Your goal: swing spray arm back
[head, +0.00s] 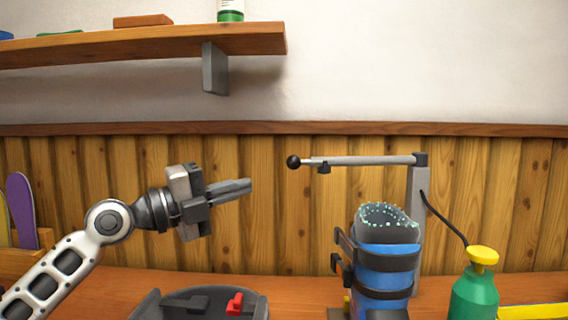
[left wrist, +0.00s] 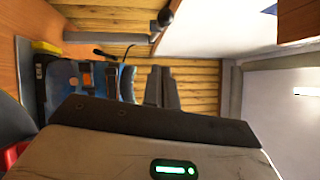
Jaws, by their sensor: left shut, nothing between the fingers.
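The spray arm (head: 365,160) is a grey horizontal bar on top of an upright post (head: 417,185). It reaches left from the post, above and behind the blue boot (head: 388,265). Its free end carries a black ball knob (head: 293,162), and a small dark nozzle (head: 324,168) hangs under the bar. My left gripper (head: 248,186) is shut and empty, pointing right, left of the knob and slightly lower in the picture, apart from it. The left wrist view shows the knob (left wrist: 165,18), the boot (left wrist: 90,80) and my fingers (left wrist: 162,88). My right gripper is not in view.
A green bottle (head: 474,296) with a yellow top stands at right, joined to the post by a black hose. A dark tray (head: 258,306) with a red piece (head: 235,303) lies at bottom. A wooden shelf (head: 140,45) hangs at upper left. Space between gripper and knob looks clear.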

